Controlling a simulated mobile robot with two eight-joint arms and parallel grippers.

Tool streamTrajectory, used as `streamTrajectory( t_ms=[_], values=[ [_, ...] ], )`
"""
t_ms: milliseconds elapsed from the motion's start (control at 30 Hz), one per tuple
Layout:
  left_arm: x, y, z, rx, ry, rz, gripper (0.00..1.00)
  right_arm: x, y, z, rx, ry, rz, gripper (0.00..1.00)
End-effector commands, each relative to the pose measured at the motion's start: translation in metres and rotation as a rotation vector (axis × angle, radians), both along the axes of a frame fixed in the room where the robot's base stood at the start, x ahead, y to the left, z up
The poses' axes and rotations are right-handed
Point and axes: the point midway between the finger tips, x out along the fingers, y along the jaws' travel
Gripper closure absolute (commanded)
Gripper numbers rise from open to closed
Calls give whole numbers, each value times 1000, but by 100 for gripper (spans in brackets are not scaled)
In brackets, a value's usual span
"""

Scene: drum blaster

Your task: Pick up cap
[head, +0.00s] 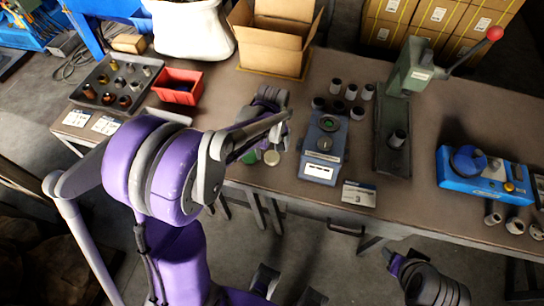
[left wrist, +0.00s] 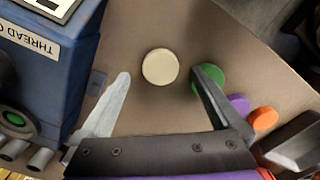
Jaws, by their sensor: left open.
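A round cream cap (left wrist: 160,67) lies flat on the brown table and shows in the head view (head: 271,158) near the front edge. A green cap (left wrist: 212,72) lies beside it, with a purple cap (left wrist: 239,104) and an orange cap (left wrist: 264,118) further along. My left gripper (left wrist: 161,78) is open and empty, its fingertips on either side of the cream cap; the right finger partly covers the green cap. I cannot tell its height over the table. In the head view my left arm hides part of this area. Part of my right arm shows at the lower right, its jaws unclear.
A blue thread-checking device (head: 324,150) stands right of the caps, close to the left finger in the wrist view. Beyond are several grey cylinders (head: 352,92), a green press (head: 395,110), a red bin (head: 178,86) and a blue machine (head: 485,175).

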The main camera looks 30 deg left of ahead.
Motion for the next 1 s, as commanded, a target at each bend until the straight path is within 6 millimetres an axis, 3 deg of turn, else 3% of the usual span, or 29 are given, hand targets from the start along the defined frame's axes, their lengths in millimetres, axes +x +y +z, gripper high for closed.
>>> streamTrajectory(
  t_ms=[200,467,900,1000],
  values=[
    [-1,0,-27,0,0,0,1,-1,0,-2,0,1,0,39],
    [-1,0,-29,0,0,0,1,0,0,-2,0,1,0,39],
    [-1,0,-28,0,0,0,80,0,0,-2,0,1,0,39],
    [-1,0,-28,0,0,0,89,0,0,-2,0,1,0,39]
  ],
)
